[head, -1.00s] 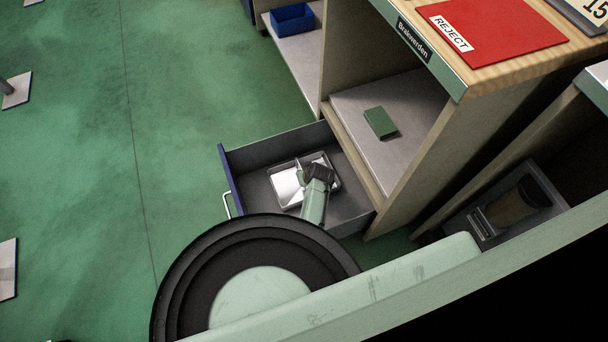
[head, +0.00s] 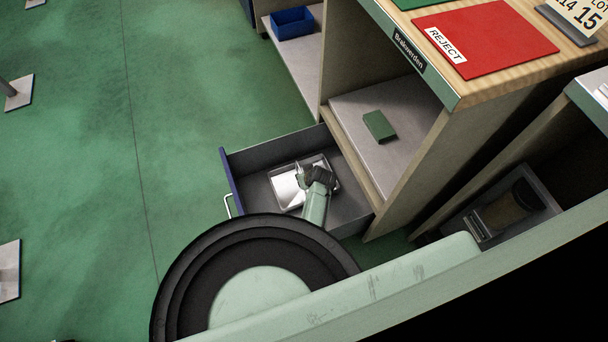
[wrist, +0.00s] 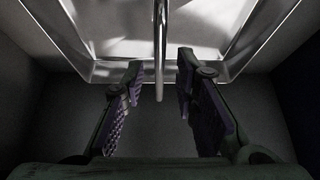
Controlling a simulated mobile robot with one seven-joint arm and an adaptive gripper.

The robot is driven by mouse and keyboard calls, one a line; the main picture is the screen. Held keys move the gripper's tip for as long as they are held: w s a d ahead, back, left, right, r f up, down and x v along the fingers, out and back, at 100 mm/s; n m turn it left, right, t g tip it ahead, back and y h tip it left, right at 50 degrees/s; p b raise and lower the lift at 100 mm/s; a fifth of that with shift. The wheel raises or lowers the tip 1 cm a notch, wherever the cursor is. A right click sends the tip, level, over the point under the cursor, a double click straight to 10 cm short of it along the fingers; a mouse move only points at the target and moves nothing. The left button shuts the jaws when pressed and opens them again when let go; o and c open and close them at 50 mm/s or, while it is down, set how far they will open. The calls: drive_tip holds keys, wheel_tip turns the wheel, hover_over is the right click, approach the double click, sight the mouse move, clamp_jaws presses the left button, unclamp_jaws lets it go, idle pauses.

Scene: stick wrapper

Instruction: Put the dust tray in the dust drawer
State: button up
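The dust tray (head: 286,190) is a shiny, shallow metal tray. It lies inside the open dust drawer (head: 352,205), a grey drawer with a blue front, and appears to rest on its floor. My gripper (head: 308,175) is over the tray's right part in the head view and hides some of it. In the wrist view the tray (wrist: 110,70) lies ahead, with a thin bar (wrist: 160,45) pointing between the fingers. My gripper (wrist: 161,72) is open, its two fingers apart on either side of the bar, with gaps showing.
The drawer sticks out of a cabinet whose shelf holds a green block (head: 380,126). A blue bin (head: 292,20) stands on a shelf behind. A red REJECT mat (head: 485,40) lies on the worktop.

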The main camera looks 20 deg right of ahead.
drive_tip(key=p+v, duration=0.7)
drive_tip(key=v, duration=0.2)
drive_tip(key=shift+s+r+p, duration=0.2)
drive_tip(key=shift+r+p, duration=0.15)
drive_tip(key=shift+p, duration=0.05)
